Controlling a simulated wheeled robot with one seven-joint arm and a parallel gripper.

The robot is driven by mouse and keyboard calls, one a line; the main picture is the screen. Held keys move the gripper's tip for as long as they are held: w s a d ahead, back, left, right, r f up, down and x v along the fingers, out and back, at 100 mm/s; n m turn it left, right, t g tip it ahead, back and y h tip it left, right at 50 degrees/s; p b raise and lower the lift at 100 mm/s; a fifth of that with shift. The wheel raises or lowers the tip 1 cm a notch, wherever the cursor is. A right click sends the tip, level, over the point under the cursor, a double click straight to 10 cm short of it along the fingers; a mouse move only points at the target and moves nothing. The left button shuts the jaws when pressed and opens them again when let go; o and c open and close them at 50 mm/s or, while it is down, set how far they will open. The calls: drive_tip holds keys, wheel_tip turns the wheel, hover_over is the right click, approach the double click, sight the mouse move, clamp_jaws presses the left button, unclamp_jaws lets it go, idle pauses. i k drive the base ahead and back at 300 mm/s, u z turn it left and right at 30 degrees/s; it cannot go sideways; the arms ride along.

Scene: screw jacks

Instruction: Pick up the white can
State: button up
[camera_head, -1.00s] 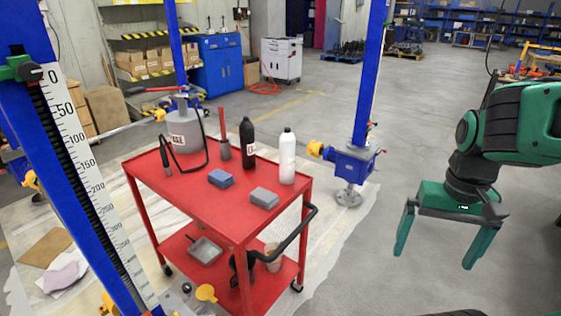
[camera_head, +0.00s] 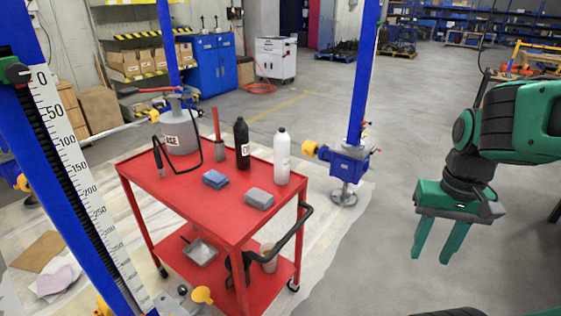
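The white can (camera_head: 282,160) is a tall white bottle-like container with a narrow grey top. It stands upright on the upper shelf of the red cart (camera_head: 165,197), near the cart's right back corner. My gripper (camera_head: 430,260) hangs in the air well to the right of the cart, fingers pointing down. Its two green fingers are apart with a narrow gap between them, and nothing is held. The white can is fully visible and nothing touches it.
A black bottle (camera_head: 242,144) stands left of the white can. A grey sponge-like block (camera_head: 259,198) and a blue one (camera_head: 215,179) lie in front. A grey sprayer (camera_head: 181,132) stands at the back left. A blue post with a jack (camera_head: 346,162) rises behind the cart.

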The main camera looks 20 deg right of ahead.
sight(282, 141)
drive_tip(key=z, duration=2.2)
drive_tip(key=k, duration=1.25)
drive_tip(key=u, duration=1.65)
drive_tip(key=i, duration=1)
